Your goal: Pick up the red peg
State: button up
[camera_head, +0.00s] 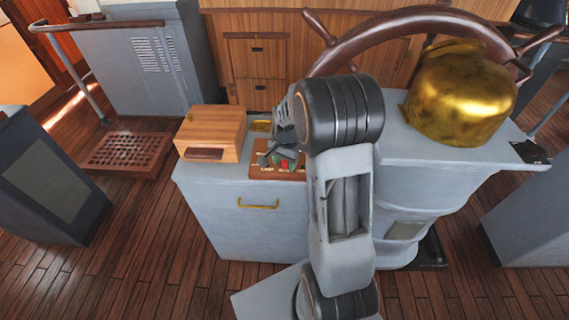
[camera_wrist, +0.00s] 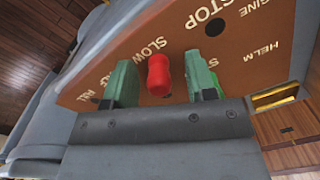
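The red peg (camera_wrist: 158,76) stands in a brown board (camera_wrist: 108,62) lettered with words such as STOP, SLOW and HELM. In the wrist view my gripper (camera_wrist: 161,70) is open, with its two green-grey fingers on either side of the peg. A gap shows between the peg and each finger. In the head view my gripper (camera_head: 280,157) is low over the board (camera_head: 262,173), which lies on a grey cabinet top. The arm hides part of it there. A green peg (camera_wrist: 218,85) is partly hidden behind the right finger.
A wooden box (camera_head: 211,133) stands on the grey cabinet (camera_head: 235,222), left of the board. A large gold-coloured dome (camera_head: 460,95) and a ship's wheel (camera_head: 395,24) are at the right and behind. A hole shows in the board beside STOP in the wrist view.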

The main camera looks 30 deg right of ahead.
jog(key=c, duration=0.9)
jog(key=shift+r, duration=0.15)
